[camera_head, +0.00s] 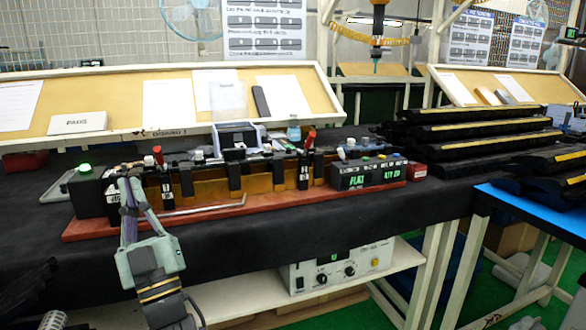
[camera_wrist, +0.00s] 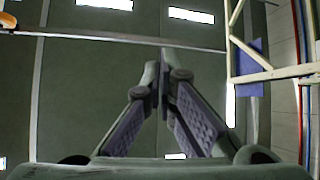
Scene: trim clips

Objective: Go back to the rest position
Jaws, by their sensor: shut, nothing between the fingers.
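My gripper (camera_head: 128,184) is in front of the left end of the fixture in the head view, with its fingers pointing up. In the wrist view the two fingertips (camera_wrist: 164,75) meet, and nothing is between them. The wrist view looks up past the fingers at the ceiling and its lights. My gripper covers part of the fixture's left end in the head view; I cannot tell whether it touches it.
A long clip fixture (camera_head: 205,185) with red-handled clamps stands on a red base (camera_head: 300,205) on the black-covered table (camera_head: 330,235). Black trim parts (camera_head: 470,133) are stacked at the right. A white device (camera_head: 335,270) sits on the shelf below.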

